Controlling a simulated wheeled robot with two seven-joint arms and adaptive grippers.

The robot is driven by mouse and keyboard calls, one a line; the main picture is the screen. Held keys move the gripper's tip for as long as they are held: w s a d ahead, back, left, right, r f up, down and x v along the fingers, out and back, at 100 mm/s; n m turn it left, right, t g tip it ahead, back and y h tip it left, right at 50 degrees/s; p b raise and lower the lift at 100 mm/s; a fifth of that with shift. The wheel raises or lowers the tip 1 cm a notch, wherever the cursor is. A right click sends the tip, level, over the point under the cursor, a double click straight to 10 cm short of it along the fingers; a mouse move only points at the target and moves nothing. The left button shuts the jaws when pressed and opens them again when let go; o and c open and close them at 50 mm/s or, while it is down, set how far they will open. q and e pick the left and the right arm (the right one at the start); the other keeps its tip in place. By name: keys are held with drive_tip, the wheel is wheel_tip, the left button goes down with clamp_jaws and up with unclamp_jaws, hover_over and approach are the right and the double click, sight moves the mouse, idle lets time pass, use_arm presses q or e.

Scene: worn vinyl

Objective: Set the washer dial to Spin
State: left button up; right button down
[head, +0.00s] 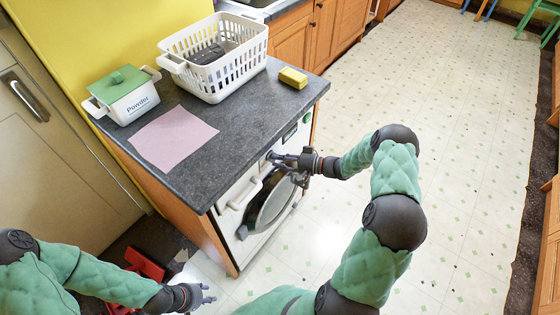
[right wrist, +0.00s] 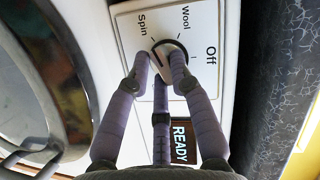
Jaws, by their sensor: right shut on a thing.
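The white washer (head: 228,222) stands under the dark worktop, with its round door facing the floor area. Its dial (right wrist: 171,52) shows in the right wrist view on a white panel marked Spin, Wool and Off. My right gripper (head: 284,160) is at the panel, and in the right wrist view its fingers (right wrist: 163,62) are shut on the dial. The fingers partly cover the dial, and I cannot tell which mark it points to. My left gripper (head: 209,294) is low at the bottom of the head view, away from the washer, empty with its fingers apart.
A lit READY display (right wrist: 180,142) is beside the dial. On the worktop (head: 235,130) are a white basket (head: 226,75), a Powder tub (head: 130,103), a pink cloth (head: 172,138) and a yellow sponge (head: 293,77). Pale floor (head: 440,130) is open to the right.

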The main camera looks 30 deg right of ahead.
drive_tip(key=shift+a+n, duration=0.15)
drive_tip(key=shift+n, duration=0.45)
drive_tip(key=shift+a+f+h, duration=0.1)
drive_tip(key=shift+h, duration=0.2)
drive_tip(key=c, duration=1.1)
unclamp_jaws()
drive_tip(key=shift+s, duration=0.1)
drive_tip(key=v, duration=1.2)
